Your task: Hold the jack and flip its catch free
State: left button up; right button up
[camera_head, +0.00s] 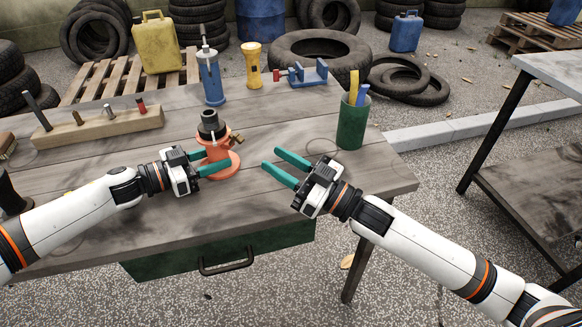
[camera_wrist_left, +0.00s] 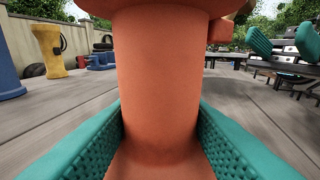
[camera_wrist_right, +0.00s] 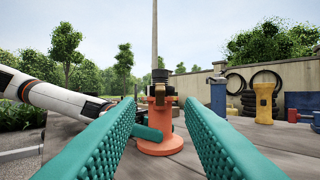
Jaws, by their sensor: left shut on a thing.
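The orange jack (camera_head: 213,148) stands upright on the bench, with a round base and a black top (camera_head: 209,122). A small brass-coloured catch (camera_head: 237,138) sticks out from its right side near the top. My left gripper (camera_head: 214,161) is shut on the jack's orange body, which fills the left wrist view (camera_wrist_left: 157,85) between the fingers. My right gripper (camera_head: 272,158) is open and empty to the right of the jack, apart from it. In the right wrist view the jack (camera_wrist_right: 159,120) stands beyond and between the open fingers, its catch side facing the camera.
A green cup (camera_head: 351,124) with blue and yellow items stands at the bench's right. A wooden block with pegs (camera_head: 97,127) lies left. Bench around my right gripper is clear.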

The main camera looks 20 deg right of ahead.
aim_at(243, 140)
jog(key=shift+v, duration=1.2)
notch_tip(243, 140, up, 2)
jog(key=shift+r+g+h, duration=0.2)
jog(key=shift+g+h, duration=0.2)
jog(key=shift+g, duration=0.2)
jog(key=shift+g+h, duration=0.4)
jog(key=shift+h, duration=0.2)
jog(key=x, duration=1.1)
jog(key=shift+w+a+r, duration=0.25)
jog(key=shift+r, duration=0.05)
grip_shut()
